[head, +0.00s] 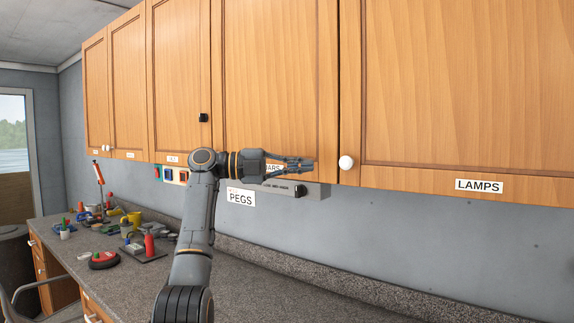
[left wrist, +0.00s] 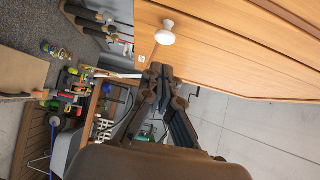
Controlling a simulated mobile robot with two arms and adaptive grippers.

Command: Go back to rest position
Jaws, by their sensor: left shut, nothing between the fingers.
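My left gripper (head: 301,164) is raised in front of the wall cabinets, its fingers pointing right. It is shut and holds nothing. In the head view it partly covers a label on the cabinet bottom edge. The fingers also show in the left wrist view (left wrist: 160,78), close together. A white round knob (head: 346,162) on the cabinet door is just right of the fingertips in the head view. I cannot tell whether they touch. My right gripper is not in view.
Wooden wall cabinets (head: 275,70) fill the upper part, with a LAMPS label (head: 479,185) at right. A grey strip (head: 310,189) and a PEGS label (head: 241,197) are below. The speckled counter (head: 260,285) holds a red bottle (head: 149,245) and several small items at left; its right part is clear.

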